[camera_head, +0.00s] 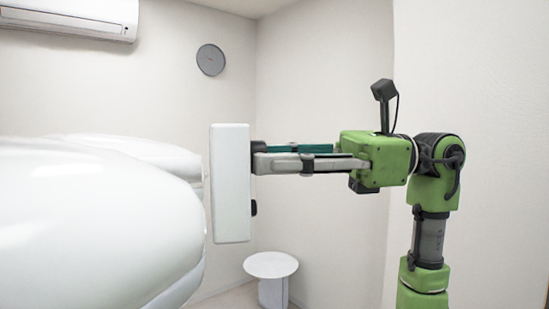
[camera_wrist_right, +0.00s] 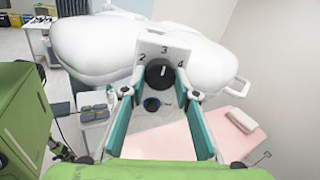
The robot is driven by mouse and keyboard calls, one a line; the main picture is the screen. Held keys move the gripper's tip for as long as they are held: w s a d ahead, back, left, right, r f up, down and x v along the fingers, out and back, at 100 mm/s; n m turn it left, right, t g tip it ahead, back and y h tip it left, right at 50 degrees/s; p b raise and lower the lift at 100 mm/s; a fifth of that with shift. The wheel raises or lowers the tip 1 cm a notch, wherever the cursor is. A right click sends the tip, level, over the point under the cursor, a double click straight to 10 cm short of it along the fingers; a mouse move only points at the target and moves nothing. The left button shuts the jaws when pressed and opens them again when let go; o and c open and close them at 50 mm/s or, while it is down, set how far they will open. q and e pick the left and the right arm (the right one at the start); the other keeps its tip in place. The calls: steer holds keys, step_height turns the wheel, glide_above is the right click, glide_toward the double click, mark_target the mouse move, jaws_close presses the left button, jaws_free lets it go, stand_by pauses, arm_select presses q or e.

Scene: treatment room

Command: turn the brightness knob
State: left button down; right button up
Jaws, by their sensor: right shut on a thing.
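The brightness knob (camera_wrist_right: 159,73) is a round black dial with a white mark, on a white panel printed 2, 3 and 4. The mark points up, roughly at the 3. In the head view the panel (camera_head: 230,185) is seen nearly edge-on, and the knob (camera_head: 257,147) sticks out of its right side near the top. My right gripper (camera_head: 262,160) reaches it from the right, with its fingers level. In the wrist view my right gripper (camera_wrist_right: 160,92) has its fingertips on either side of the knob, shut on it. My left gripper is not in view.
A second dark knob (camera_head: 254,208) sits lower on the panel. A large white rounded lamp body (camera_head: 95,230) fills the left. A small round white table (camera_head: 270,265) stands below. A pink bed (camera_wrist_right: 165,140) shows beneath the gripper. The wall is close on the right.

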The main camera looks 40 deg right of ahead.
steer(key=m+p, duration=0.1)
steer(key=m, duration=0.4)
steer(key=m+p, duration=0.1)
steer(key=m, duration=0.5)
steer(key=shift+r+g, duration=0.2)
steer(key=shift+g, duration=0.1)
stand_by(0.3)
steer(key=o, duration=1.1)
